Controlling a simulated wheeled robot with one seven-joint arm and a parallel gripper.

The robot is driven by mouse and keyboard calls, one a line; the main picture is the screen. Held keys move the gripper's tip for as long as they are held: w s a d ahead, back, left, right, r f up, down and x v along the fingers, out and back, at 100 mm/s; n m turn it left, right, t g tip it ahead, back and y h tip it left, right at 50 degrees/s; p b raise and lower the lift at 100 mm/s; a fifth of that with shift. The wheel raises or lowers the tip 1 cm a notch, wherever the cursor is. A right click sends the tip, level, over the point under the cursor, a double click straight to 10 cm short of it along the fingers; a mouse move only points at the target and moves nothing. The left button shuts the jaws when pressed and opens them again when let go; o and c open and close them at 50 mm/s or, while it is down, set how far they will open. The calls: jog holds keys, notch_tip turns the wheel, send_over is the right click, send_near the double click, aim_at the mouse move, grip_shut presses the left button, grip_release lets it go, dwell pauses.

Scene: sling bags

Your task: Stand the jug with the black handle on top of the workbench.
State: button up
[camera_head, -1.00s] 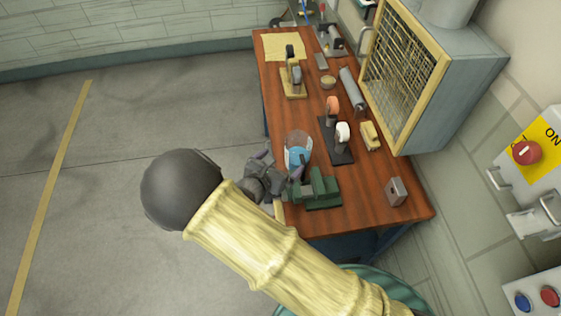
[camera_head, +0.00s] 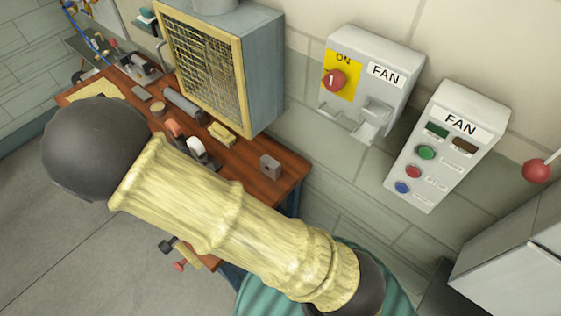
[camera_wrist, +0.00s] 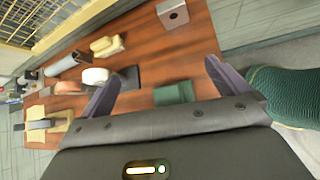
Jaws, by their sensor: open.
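The workbench (camera_head: 291,166) is a brown wooden table at the left in the head view, partly covered by my arm. Its top (camera_wrist: 200,35) also fills the middle of the wrist view. The jug does not show in either view now; its place on the bench lies behind my arm in the head view. My gripper (camera_wrist: 162,76) is open in the wrist view, its two dark fingers wide apart over the bench top with nothing seen between them but wood and part of a green vise (camera_wrist: 175,93).
A grey block (camera_head: 270,166) stands near the bench's right end. Tape rolls (camera_wrist: 95,76) and a yellow brush-like block (camera_head: 222,133) lie farther along. A caged fan box (camera_head: 225,75) overhangs the back. Fan control boxes (camera_head: 447,145) are on the wall. Floor (camera_head: 60,250) at lower left is clear.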

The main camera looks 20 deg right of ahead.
jog(key=s+d+r+m+g+y, duration=0.2)
jog(key=s+d+r+m+y, duration=0.1)
jog(key=d+m, duration=0.5)
jog(key=s+d+r+m+g+y, duration=0.2)
jog(key=s+d+r+m+y, duration=0.2)
jog(key=d+r+m, duration=0.4)
jog(key=s+d+m, duration=0.1)
jog(key=m, duration=0.6)
jog(key=shift+s+d+r, duration=0.2)
jog(key=shift+s+d, duration=0.05)
jog(key=shift+b+x, duration=0.8)
jog(key=shift+s, duration=0.2)
